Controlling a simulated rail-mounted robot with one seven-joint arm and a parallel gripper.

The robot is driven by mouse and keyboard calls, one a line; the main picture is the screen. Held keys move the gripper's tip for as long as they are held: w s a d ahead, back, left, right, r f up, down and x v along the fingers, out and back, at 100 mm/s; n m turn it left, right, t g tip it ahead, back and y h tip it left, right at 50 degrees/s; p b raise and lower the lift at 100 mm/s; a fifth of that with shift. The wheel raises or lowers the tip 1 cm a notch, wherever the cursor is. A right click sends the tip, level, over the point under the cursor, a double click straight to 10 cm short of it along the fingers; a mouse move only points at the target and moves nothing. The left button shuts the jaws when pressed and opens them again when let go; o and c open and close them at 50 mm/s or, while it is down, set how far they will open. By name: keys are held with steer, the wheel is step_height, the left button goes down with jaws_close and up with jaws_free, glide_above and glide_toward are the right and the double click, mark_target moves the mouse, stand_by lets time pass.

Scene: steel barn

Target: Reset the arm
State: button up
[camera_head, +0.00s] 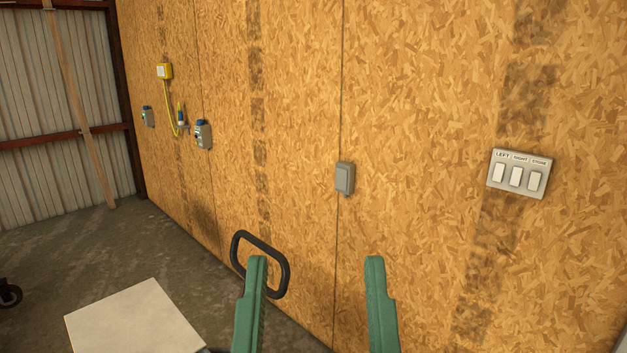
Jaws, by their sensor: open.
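My gripper (316,258) shows at the bottom centre as two green fingers pointing up and away. The fingers are wide apart with nothing between them. The left finger overlaps a black loop handle (237,247) in the picture. I cannot tell how far apart the two are in depth. The rest of my arm is out of view.
An oriented-strand-board wall (430,120) fills most of the view. A pale flat top (135,318) stands lower left; concrete floor (90,250) lies beyond.

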step_height(320, 180, up, 34)
steer(key=p, duration=2.9)
steer(key=shift+w+a+p, duration=0.2)
steer(key=shift+a+p, duration=0.05)
steer(key=shift+p, duration=0.05)
steer(key=shift+f, duration=0.15)
